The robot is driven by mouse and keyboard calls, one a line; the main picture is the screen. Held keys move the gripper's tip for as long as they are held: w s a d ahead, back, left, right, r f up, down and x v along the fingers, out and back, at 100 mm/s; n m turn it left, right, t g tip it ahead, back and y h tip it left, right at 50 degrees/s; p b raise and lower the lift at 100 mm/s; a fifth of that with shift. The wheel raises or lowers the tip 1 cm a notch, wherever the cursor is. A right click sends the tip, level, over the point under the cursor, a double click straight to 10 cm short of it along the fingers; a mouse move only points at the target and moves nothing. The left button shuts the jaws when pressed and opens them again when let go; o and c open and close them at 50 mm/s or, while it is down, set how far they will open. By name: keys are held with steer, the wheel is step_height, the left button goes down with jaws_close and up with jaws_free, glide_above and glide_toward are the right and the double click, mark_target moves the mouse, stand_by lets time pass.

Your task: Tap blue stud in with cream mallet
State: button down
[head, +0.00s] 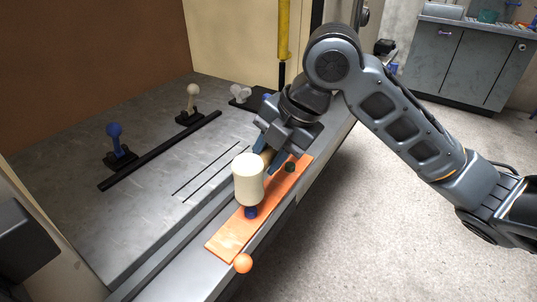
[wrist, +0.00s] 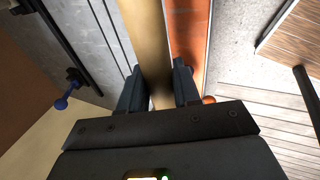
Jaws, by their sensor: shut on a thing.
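The cream mallet (head: 248,180) has a pale cylindrical head, held over the orange strip (head: 229,236). My gripper (head: 266,154) is shut on its tan handle, which also shows between the fingers in the wrist view (wrist: 150,50). The blue stud (head: 251,212) stands in the orange strip directly below the mallet head. The head hides its top, and I cannot tell whether they touch. A dark green stud (head: 290,167) sits farther back along the strip.
An orange ball (head: 243,263) is at the strip's near end. On the grey bench top (head: 150,190) stand a blue-knobbed lever (head: 115,140), a cream-knobbed lever (head: 192,98) and a black rail (head: 160,152). A yellow post (head: 284,30) rises behind. Open floor lies to the right.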

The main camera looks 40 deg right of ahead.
steer(key=shift+f, duration=0.1)
step_height(320, 180, down, 4)
steer(key=b, duration=0.4)
steer(key=shift+f+b, duration=0.2)
steer(key=shift+b, duration=0.1)
steer(key=shift+r+p, duration=1.2)
steer(key=shift+r, duration=0.35)
steer(key=shift+r+p, duration=1.75)
steer(key=shift+r, duration=0.75)
steer(key=shift+r+p, duration=0.5)
steer(key=shift+f, duration=0.1)
